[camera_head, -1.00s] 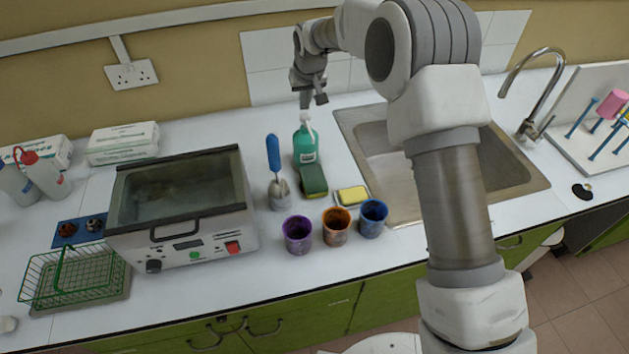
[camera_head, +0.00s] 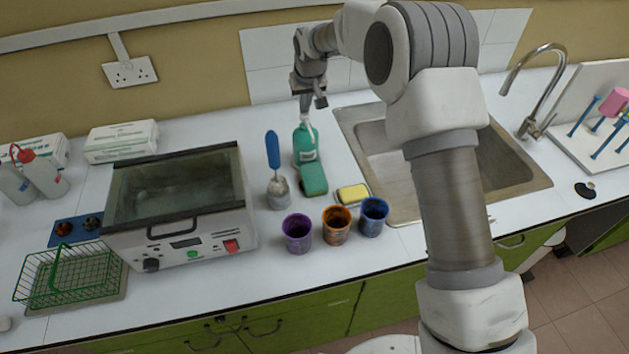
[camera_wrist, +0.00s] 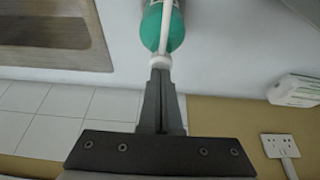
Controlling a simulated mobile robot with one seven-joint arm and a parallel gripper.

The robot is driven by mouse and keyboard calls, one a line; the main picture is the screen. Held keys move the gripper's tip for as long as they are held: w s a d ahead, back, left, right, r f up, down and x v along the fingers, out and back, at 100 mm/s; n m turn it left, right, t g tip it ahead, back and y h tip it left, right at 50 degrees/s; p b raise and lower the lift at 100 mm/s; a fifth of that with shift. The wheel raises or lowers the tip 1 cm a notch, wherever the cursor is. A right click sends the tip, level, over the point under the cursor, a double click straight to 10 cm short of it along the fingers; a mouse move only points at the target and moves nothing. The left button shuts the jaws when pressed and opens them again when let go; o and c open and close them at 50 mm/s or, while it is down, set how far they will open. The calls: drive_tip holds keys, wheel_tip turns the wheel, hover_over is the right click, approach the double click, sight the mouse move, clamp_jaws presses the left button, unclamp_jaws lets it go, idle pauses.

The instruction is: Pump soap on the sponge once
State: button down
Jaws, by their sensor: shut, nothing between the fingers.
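The green soap bottle (camera_head: 304,147) stands upright on the counter, with its white pump top (camera_head: 306,121) under my gripper (camera_head: 305,112). My gripper is shut and points down, with its fingertips at the pump head. In the wrist view, the closed fingertips (camera_wrist: 160,72) meet or nearly meet the white pump head (camera_wrist: 160,61); contact is unclear. The bottle (camera_wrist: 162,28) shows beyond it.
A blue-handled brush in a holder (camera_head: 279,192) stands left of the bottle. Purple (camera_head: 298,236), orange (camera_head: 336,227) and blue (camera_head: 373,219) cups stand in front. The sink (camera_head: 400,165) is right, a water bath (camera_head: 180,220) left.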

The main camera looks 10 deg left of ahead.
drive_tip(key=shift+f+b, duration=0.3)
drive_tip(key=shift+f, duration=0.4)
drive_tip(key=shift+s, duration=0.1)
drive_tip(key=shift+r, duration=0.15)
drive_tip(key=shift+r+p, duration=0.85)
drive_tip(key=shift+r, duration=0.5)
wheel_tip(320, 180, up, 6)
drive_tip(key=p, duration=0.3)
drive_tip(key=shift+r, duration=0.1)
